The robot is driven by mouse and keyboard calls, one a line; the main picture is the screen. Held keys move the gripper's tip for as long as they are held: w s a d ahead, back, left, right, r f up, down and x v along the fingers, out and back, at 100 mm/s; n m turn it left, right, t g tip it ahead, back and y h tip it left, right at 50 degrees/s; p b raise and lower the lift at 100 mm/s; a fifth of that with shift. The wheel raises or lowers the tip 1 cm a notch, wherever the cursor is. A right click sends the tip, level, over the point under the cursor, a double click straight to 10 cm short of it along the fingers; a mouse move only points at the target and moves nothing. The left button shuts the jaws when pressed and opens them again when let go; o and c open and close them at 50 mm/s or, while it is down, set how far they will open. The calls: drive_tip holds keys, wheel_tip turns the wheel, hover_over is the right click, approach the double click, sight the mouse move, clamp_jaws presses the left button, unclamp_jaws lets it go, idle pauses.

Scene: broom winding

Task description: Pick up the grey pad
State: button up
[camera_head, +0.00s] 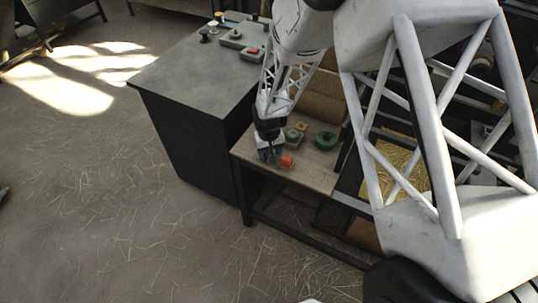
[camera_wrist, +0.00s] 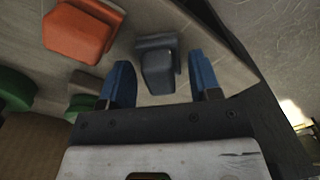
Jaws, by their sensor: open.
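The grey pad (camera_wrist: 157,66) shows in the wrist view as a small block with a wider raised end, lying on the bench top. My gripper (camera_wrist: 162,80) is open, with one blue finger on each side of the pad. I see a gap between the pad and each finger, and I cannot tell how high the fingertips are above the bench. In the head view my gripper (camera_head: 269,154) points down at the near left part of the wooden bench, and I cannot make out the pad there.
An orange block (camera_head: 286,161) lies close to the right of my gripper in the head view. A green block (camera_head: 292,135) and a round green piece (camera_head: 326,140) stand behind it. The wooden bench (camera_head: 312,179) adjoins a taller grey-topped cabinet (camera_head: 185,85) holding several small items.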

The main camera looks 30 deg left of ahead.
idle(0.5)
drive_tip(key=c, duration=0.8)
drive_tip(key=shift+r, duration=0.1)
drive_tip(key=shift+r, duration=0.75)
wheel_tip(320, 180, up, 2)
drive_tip(key=s+d, duration=0.3)
drive_tip(key=s, duration=0.1)
drive_tip(key=s+d+r, duration=0.1)
drive_tip(key=s+d, duration=0.2)
drive_tip(key=d, duration=0.1)
drive_tip(key=s+d, duration=0.4)
drive_tip(key=shift+s+r, duration=0.15)
drive_tip(key=shift+s, duration=0.2)
